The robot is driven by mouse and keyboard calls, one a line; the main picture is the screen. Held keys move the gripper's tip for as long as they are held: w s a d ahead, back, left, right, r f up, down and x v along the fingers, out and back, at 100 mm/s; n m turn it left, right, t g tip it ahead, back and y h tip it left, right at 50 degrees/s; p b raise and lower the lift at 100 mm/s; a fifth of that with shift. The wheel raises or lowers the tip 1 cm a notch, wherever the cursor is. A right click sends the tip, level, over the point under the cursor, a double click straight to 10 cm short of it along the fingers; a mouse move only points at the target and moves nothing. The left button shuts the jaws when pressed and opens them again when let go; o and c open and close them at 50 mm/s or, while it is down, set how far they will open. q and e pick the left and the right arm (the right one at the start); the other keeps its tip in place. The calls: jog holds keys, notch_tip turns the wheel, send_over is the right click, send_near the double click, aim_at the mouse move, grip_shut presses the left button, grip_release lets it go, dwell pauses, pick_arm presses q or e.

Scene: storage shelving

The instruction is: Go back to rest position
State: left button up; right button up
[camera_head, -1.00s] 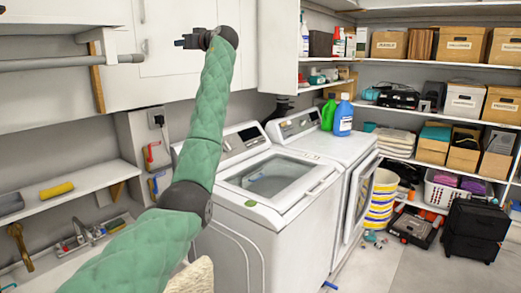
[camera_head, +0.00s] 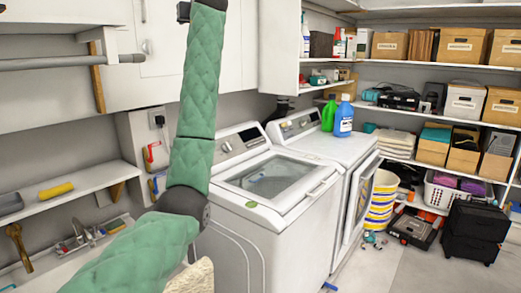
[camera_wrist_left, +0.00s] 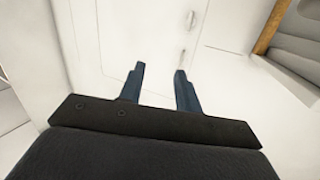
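My left arm, in green quilted covering, rises from the bottom left of the head view, bent at a dark elbow joint, with its upper end at the top edge. The left gripper lies beyond the top of that view. In the left wrist view my left gripper (camera_wrist_left: 159,82) has its two dark blue fingers apart with nothing between them. White cabinet doors (camera_wrist_left: 150,40) show behind the fingers. My right gripper is in neither view.
White wall cabinets (camera_head: 215,92) stand close behind my raised arm. A shelf (camera_head: 90,182) is at left. Shelves with boxes (camera_head: 463,100) fill the right; some floor (camera_head: 390,270) is clear.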

pick_arm(q)
jog(key=s+d+f+m+g+h, duration=0.2)
jog(key=s+f, duration=0.5)
jog(key=f, duration=1.3)
jog(key=s+d+f+m+h, duration=0.2)
jog(key=s+f+m+h, duration=0.3)
jog(key=f, duration=1.5)
jog(key=s+d+f+g+h, duration=0.25)
jog(key=s+f, duration=0.55)
jog(key=f, duration=1.3)
jog(key=s+f+g, duration=0.2)
jog(key=s+f, duration=1)
jog(key=f, duration=0.2)
jog(key=s+f+g, duration=0.3)
jog(key=s+f, duration=0.9)
jog(key=f, duration=0.3)
jog(key=s+f+g, duration=0.2)
jog(key=s+f, duration=0.5)
jog(key=s, duration=0.4)
jog(key=s+f+g, duration=0.1)
jog(key=s+f, duration=0.6)
jog(key=s, duration=0.5)
jog(key=shift+s+a+g, duration=0.15)
jog(key=shift+a+g, duration=0.2)
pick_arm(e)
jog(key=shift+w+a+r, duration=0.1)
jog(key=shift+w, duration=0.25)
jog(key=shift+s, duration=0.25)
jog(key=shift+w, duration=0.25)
